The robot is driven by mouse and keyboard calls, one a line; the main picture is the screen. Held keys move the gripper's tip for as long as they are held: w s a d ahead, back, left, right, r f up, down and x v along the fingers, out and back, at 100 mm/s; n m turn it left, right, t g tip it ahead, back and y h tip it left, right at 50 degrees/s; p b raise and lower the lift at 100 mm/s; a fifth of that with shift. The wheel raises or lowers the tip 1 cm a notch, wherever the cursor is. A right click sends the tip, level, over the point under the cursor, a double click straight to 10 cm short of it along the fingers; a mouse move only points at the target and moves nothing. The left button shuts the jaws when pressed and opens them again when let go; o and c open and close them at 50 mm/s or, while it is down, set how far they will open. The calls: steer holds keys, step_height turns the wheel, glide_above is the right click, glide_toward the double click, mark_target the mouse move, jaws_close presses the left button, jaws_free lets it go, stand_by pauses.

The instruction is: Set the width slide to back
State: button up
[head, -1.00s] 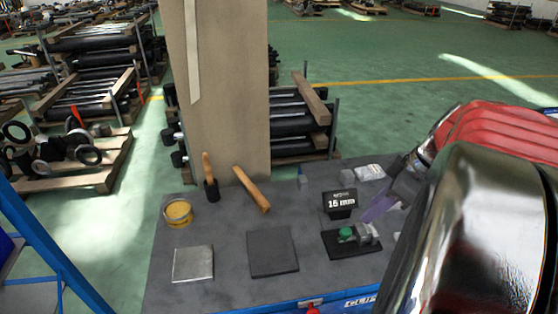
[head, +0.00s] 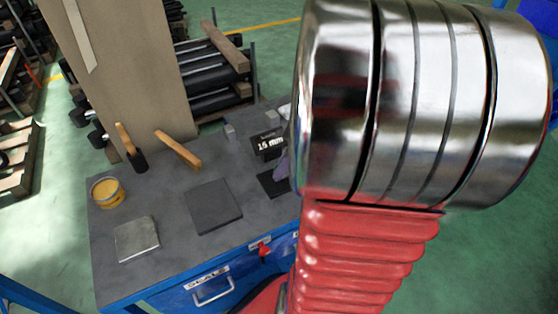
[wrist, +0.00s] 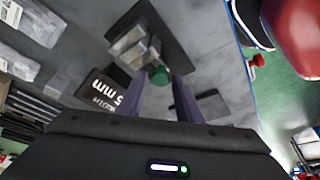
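The width slide shows in the wrist view as a black base plate (wrist: 172,38) carrying a grey metal block (wrist: 133,48) and a green knob (wrist: 160,75). A black display (wrist: 103,92) beside it reads upside down there. In the head view the display (head: 268,145) reads 15 mm, and part of the base (head: 270,184) shows; my arm hides the knob and block. My gripper (wrist: 160,82) is open, its two purple fingers apart on either side of the green knob in the picture. I cannot tell whether they touch it. One finger shows in the head view.
On the bench lie a dark square pad (head: 215,206), a metal plate (head: 137,238), a yellow tin (head: 106,191), a black-headed brush (head: 132,148) and a wooden handle (head: 178,149). A tall board (head: 130,70) stands behind. A red knob (head: 264,249) is at the front edge.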

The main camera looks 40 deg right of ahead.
steer(key=shift+c, duration=0.6)
jaws_close()
